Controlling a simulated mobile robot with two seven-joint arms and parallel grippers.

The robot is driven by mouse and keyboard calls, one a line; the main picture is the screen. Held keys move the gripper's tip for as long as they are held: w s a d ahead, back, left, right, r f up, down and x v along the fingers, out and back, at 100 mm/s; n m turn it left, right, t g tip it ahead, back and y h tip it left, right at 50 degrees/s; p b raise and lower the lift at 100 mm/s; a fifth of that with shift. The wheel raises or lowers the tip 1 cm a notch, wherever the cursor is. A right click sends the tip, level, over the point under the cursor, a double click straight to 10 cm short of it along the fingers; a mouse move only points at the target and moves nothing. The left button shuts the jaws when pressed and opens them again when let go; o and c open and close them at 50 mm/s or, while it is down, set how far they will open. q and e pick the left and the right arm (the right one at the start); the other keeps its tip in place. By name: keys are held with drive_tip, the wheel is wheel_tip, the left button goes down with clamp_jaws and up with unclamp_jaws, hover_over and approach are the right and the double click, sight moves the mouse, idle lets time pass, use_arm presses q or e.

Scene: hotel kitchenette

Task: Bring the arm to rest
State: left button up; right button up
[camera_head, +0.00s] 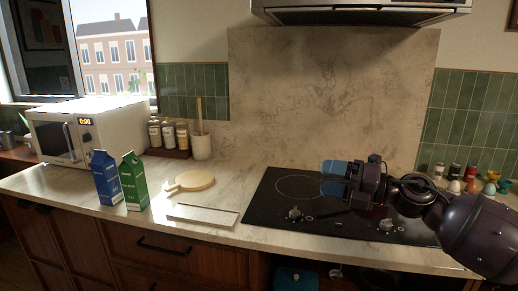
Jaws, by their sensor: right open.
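My right arm comes in from the right edge, and its dark gripper (335,178) reaches left above the black cooktop (267,213). Its two blue-tipped fingers are apart, one above the other, with nothing seen between them. The gripper hides part of the cooktop's burner area. My left gripper is not in the picture.
A blue carton (106,178) and a green carton (133,181) stand at the left of the counter. A round wooden board (192,180) and a pale flat slab (202,214) lie left of the cooktop. A microwave (88,133) stands behind. Small jars and eggs (454,187) sit near the right arm.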

drive_tip(key=s+d+f+m+t+h, duration=0.2)
drive_tip(key=f+m+t+h, duration=0.15)
drive_tip(key=f+m, duration=0.4)
drive_tip(key=s+d+f+m+t+h, duration=0.2)
drive_tip(key=s+f+m+t+h, duration=0.15)
drive_tip(key=f+m, duration=0.45)
drive_tip(key=s+d+f+m+t+h, duration=0.2)
drive_tip(key=d+f+m+h, duration=0.15)
drive_tip(key=f+m, duration=0.5)
drive_tip(key=s+d+f+m+g+h, duration=0.2)
drive_tip(key=s+f+m, duration=0.3)
drive_tip(key=s+f, duration=0.4)
drive_tip(key=s+d+f+m+g+h, duration=0.2)
drive_tip(key=s+f, duration=0.7)
drive_tip(key=s, duration=0.7)
drive_tip(key=m+g+h, duration=0.1)
drive_tip(key=m+h, duration=0.1)
drive_tip(key=m, duration=0.1)
drive_tip(key=shift+s+d+f+m+g, duration=0.2)
drive_tip(key=shift+s+m+g, duration=0.1)
drive_tip(key=shift+s+m, duration=0.1)
